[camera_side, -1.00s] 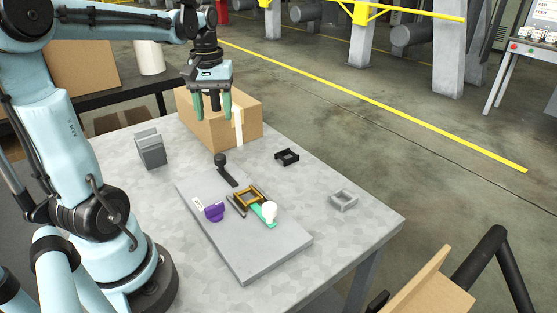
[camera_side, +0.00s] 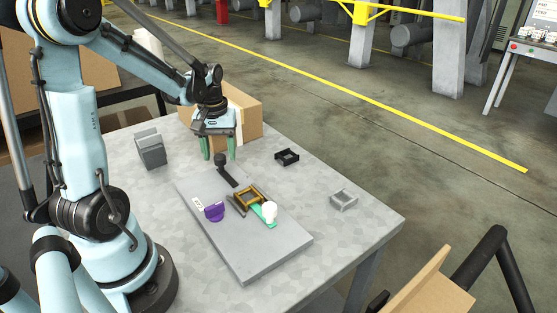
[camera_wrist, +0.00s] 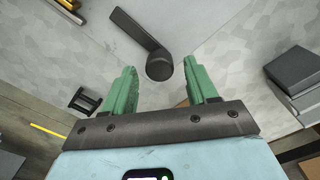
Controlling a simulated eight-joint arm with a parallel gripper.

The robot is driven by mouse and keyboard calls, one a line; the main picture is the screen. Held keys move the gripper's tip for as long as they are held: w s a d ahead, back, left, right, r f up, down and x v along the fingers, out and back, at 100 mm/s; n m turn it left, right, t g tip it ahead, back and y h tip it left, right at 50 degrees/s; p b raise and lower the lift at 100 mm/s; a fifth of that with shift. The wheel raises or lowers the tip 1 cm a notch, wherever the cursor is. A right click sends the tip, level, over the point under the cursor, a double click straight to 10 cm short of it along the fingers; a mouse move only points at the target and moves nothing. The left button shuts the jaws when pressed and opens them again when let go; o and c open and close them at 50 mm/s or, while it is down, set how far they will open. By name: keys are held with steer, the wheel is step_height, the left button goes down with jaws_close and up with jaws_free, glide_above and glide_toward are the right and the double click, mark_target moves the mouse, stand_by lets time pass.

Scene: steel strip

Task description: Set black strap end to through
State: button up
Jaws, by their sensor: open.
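The black strap end is a round black knob (camera_side: 220,159) on a short flat black strap (camera_side: 229,177) at the back of a grey board (camera_side: 262,255). A brown-gold square frame (camera_side: 248,197) sits near the board's middle, beyond the strap's other end. My gripper (camera_side: 219,155) is open and empty, pointing down at the knob. In the wrist view the knob (camera_wrist: 160,66) appears between the tips of my green fingers (camera_wrist: 159,72), apart from both. I cannot tell how far the tips are above it.
A purple knob (camera_side: 214,212) and a white knob (camera_side: 269,211) on a green strap sit beside the frame. A loose black frame (camera_side: 287,157) and a grey frame (camera_side: 343,200) lie to the right. A grey block (camera_side: 151,149) stands left, a cardboard box (camera_side: 248,115) behind.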

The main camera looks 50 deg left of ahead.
steer(key=shift+f, duration=0.3)
steer(key=shift+c, duration=0.2)
jaws_close()
steer(key=shift+d, duration=0.1)
